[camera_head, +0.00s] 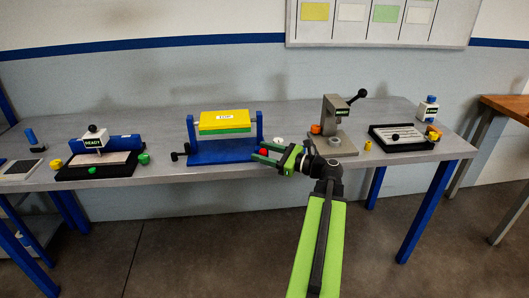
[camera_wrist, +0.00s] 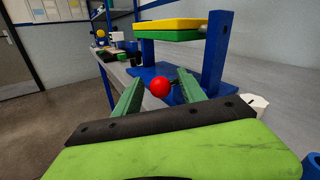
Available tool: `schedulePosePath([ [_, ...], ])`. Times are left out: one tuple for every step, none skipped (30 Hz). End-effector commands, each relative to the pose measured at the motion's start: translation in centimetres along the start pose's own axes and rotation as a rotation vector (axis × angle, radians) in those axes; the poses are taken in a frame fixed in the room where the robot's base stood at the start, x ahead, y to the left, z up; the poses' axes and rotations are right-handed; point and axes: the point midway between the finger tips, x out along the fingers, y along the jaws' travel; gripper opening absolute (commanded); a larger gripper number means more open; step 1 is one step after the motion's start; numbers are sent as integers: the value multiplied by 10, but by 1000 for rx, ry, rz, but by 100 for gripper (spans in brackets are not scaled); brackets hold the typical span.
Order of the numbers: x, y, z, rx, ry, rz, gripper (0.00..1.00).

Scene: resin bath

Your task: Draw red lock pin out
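The red lock pin shows as a round red knob (camera_head: 264,152) at the front right of a blue fixture (camera_head: 218,152). In the wrist view the red knob (camera_wrist: 160,87) is between the green fingertips of my gripper (camera_wrist: 160,78), with a gap on each side. My gripper (camera_head: 260,151) is open, reaching in from the right of the fixture. The pin's shaft is mostly hidden behind the knob.
A black-handled knob (camera_head: 180,154) sits at the fixture's left. A grey press (camera_head: 331,125) with a lever stands right of my gripper. Dark trays stand at the left (camera_head: 70,173) and right (camera_head: 375,130) of the grey bench (camera_head: 215,180). A white round piece (camera_head: 279,141) lies behind my gripper.

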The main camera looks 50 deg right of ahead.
Motion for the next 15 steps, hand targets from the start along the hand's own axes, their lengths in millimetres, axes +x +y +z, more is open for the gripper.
schedulePosePath([
  [0, 0, 0, 0, 0, 0, 48],
  [0, 0, 0, 0, 0, 0, 48],
  [0, 0, 0, 0, 0, 0, 48],
  [0, 0, 0, 0, 0, 0, 48],
  [0, 0, 0, 0, 0, 0, 48],
  [-1, 0, 0, 0, 0, 0, 48],
  [-3, 0, 0, 0, 0, -1, 48],
  [-6, 0, 0, 0, 0, -1, 48],
  [-12, 0, 0, 0, 0, -2, 48],
  [-17, 0, 0, 0, 0, -2, 48],
  [-23, 0, 0, 0, 0, -3, 48],
  [-33, 0, 0, 0, 1, -4, 48],
  [-41, -1, 0, 0, 1, -4, 48],
  [-50, -1, 0, 0, 1, -5, 48],
  [-62, 0, 0, 0, 1, -5, 48],
])
